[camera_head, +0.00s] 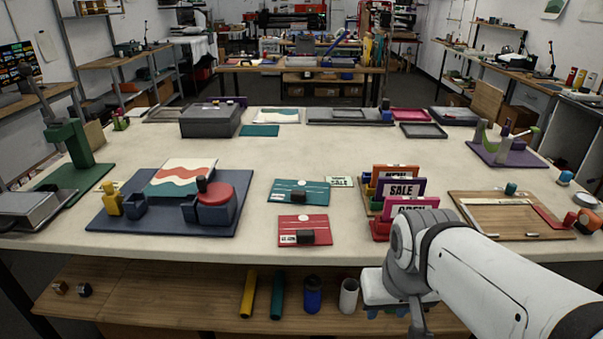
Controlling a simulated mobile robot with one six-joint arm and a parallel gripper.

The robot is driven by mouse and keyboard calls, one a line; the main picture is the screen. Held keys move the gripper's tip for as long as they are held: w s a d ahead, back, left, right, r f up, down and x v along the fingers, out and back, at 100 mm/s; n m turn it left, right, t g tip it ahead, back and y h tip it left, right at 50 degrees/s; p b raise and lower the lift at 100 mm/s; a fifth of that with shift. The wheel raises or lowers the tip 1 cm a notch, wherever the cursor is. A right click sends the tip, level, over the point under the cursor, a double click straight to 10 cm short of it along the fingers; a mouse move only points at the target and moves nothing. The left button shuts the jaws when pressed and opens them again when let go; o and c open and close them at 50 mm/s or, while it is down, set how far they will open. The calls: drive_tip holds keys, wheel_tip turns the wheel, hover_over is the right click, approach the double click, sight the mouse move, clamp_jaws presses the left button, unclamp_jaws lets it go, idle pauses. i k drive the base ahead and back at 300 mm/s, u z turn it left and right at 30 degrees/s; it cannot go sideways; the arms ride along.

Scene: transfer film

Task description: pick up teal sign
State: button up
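A flat teal board (285,197) lies on the near middle of the table, with a dark block and pale marks on it; it may be the teal sign, but I read no lettering on it. A smaller plain teal sheet (260,131) lies farther back. Upright signs stand in a rack right of the middle: an orange one, a purple SALE sign (421,187) and a pink sign (418,203). My arm reaches in from the lower right. My gripper (400,308) hangs in front of the near table edge, apart from these things; its fingers are mostly hidden.
A red board (293,221) lies just in front of the teal board. A blue base (118,219) with a wavy print stands left, a wooden tray (473,202) right. Grey trays line the back. The table's centre is clear. Several rolls lie or stand on the shelf below.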

sight(300, 188)
drive_tip(key=u, duration=0.05)
drive_tip(key=i, duration=1)
drive_tip(key=z, duration=0.05)
